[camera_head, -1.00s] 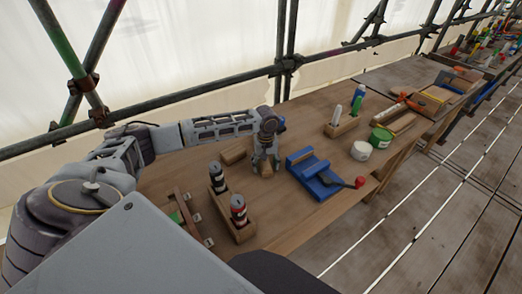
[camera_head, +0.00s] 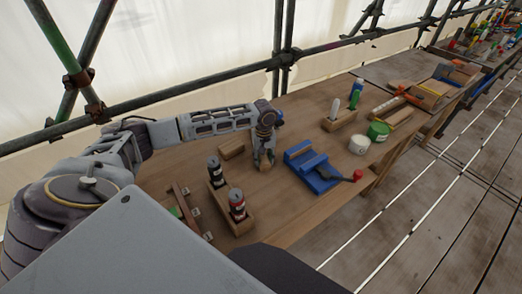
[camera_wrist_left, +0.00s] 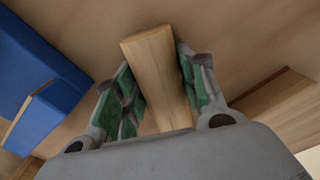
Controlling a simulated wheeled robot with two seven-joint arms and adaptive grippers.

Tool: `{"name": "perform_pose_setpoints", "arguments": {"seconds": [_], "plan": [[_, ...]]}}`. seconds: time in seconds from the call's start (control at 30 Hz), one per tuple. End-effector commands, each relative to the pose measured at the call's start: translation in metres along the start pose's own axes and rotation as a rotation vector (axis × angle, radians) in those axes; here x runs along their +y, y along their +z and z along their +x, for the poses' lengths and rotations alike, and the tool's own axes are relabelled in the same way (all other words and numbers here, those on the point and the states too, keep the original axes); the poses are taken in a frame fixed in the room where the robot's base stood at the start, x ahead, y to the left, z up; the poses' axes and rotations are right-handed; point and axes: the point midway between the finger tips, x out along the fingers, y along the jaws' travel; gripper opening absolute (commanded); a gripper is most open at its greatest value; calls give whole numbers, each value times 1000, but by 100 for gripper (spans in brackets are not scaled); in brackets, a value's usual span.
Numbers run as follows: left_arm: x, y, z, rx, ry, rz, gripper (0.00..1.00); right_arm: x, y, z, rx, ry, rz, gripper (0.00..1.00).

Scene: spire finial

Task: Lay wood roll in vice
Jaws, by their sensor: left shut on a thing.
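The wood roll (camera_wrist_left: 158,75) is a pale, rounded length of wood. My left gripper (camera_head: 264,162) is shut on it; in the left wrist view its green-padded fingers (camera_wrist_left: 160,95) lie on both sides of the roll. In the head view only a small end of the roll (camera_head: 264,168) shows below the fingers. I cannot tell whether it touches the bench. The blue vice (camera_head: 325,184) stands on the bench just right of the gripper, apart from it, with a red-knobbed handle. It also shows in the left wrist view (camera_wrist_left: 40,75). My right gripper is not in view.
A wooden block (camera_head: 232,148) lies left of the gripper. A wooden holder (camera_head: 238,226) with dark cans stands nearer. A white tub (camera_head: 359,145), a green tin (camera_head: 378,131) and a block with upright tools (camera_head: 340,121) stand beyond the vice. Scaffold poles (camera_head: 140,103) run behind the bench.

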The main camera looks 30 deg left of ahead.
Motion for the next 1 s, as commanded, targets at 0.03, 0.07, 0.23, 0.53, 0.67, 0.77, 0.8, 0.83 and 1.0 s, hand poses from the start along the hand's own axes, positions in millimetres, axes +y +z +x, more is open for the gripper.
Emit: {"name": "perform_pose_setpoints", "arguments": {"seconds": [0.03,0.07,0.23,0.53,0.67,0.77,0.8,0.83,1.0], "plan": [[0,0,-1,1,1,0,5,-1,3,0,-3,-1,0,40],[0,0,-2,1,1,0,5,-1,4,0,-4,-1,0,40],[1,-1,-11,2,3,0,5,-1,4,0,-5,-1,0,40],[1,-1,-49,2,4,0,5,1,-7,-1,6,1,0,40],[1,-1,-68,1,3,0,5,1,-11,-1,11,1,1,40],[1,0,-82,2,2,0,5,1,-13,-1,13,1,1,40],[1,-1,-86,2,2,0,5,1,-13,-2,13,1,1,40],[1,-1,-89,2,3,-1,5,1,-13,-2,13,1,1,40],[0,-1,-99,1,1,-1,5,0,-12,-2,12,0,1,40]]}}
